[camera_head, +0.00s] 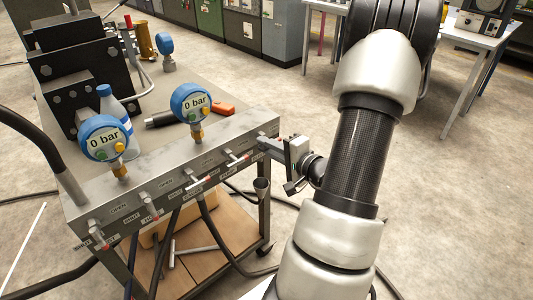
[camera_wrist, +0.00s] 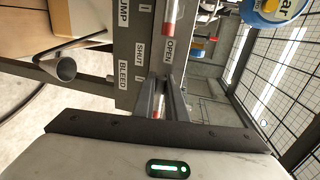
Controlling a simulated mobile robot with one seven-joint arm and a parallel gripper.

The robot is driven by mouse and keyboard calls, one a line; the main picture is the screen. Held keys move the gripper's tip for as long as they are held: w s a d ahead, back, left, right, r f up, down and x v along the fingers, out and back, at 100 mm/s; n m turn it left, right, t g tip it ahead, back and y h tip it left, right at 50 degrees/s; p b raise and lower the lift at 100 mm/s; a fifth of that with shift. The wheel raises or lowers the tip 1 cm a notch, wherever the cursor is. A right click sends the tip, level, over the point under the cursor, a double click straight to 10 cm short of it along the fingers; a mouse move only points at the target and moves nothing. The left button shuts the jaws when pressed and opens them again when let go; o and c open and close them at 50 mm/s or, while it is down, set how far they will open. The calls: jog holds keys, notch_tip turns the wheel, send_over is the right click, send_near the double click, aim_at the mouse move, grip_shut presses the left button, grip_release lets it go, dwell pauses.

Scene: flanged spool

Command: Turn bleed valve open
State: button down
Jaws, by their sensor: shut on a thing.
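My gripper (camera_head: 268,146) is at the right end of the grey valve manifold (camera_head: 170,172) in the head view. In the wrist view its two fingers (camera_wrist: 162,98) reach up to the manifold face beside the BLEED label (camera_wrist: 124,75). They are shut on the bleed valve's handle; a little of its red and pale end (camera_wrist: 157,114) shows between them. SHUT and OPEN labels (camera_wrist: 169,50) flank that spot. The fingers hide most of the handle, so its exact angle cannot be told.
A neighbouring valve handle with a red tip (camera_wrist: 171,18) is close by. A small funnel (camera_head: 262,186) hangs below the manifold end. Two blue gauges (camera_head: 190,102) reading 0 bar stand on top. The floor right of the cart is open.

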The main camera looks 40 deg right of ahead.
jog(key=shift+s+d+f+h, duration=0.1)
jog(key=shift+d+h, duration=0.2)
jog(key=c, duration=1.8)
grip_release()
jog(key=shift+a, duration=0.1)
jog(key=s+r, duration=0.1)
jog(key=s, duration=0.7)
jog(key=s+d+r+p, duration=0.1)
jog(key=s+r, duration=0.1)
jog(key=s, duration=0.7)
jog(key=shift+d+r, duration=0.15)
jog(key=shift+r, duration=0.15)
